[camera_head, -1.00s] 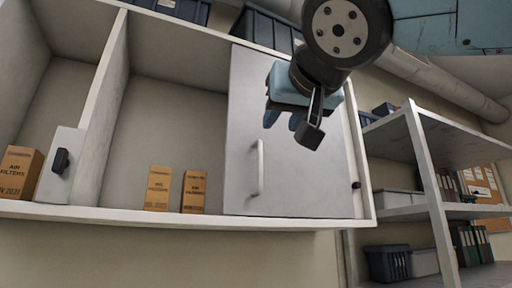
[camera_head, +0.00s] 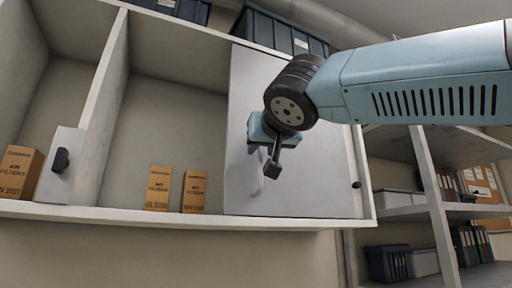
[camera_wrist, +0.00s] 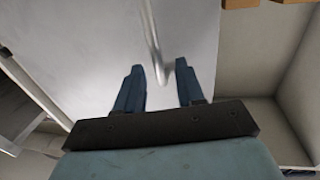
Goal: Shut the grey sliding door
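The grey sliding door (camera_head: 310,175) covers the right part of the wall cabinet, and the middle compartment to its left is open. Its vertical bar handle (camera_head: 258,180) is partly hidden behind my gripper (camera_head: 268,152) in the head view. In the wrist view, my gripper (camera_wrist: 160,82) is open, with two blue fingers (camera_wrist: 130,90) apart. The lower end of the handle (camera_wrist: 155,50) shows between and just beyond the fingertips. I cannot tell whether the fingers touch it.
Orange filter boxes (camera_head: 158,188) stand on the cabinet's bottom shelf in the middle compartment, and another box (camera_head: 18,172) stands at the left. A small panel with a black knob (camera_head: 61,160) is beside it. Bins (camera_head: 280,32) sit on top. A shelving unit (camera_head: 432,190) stands at the right.

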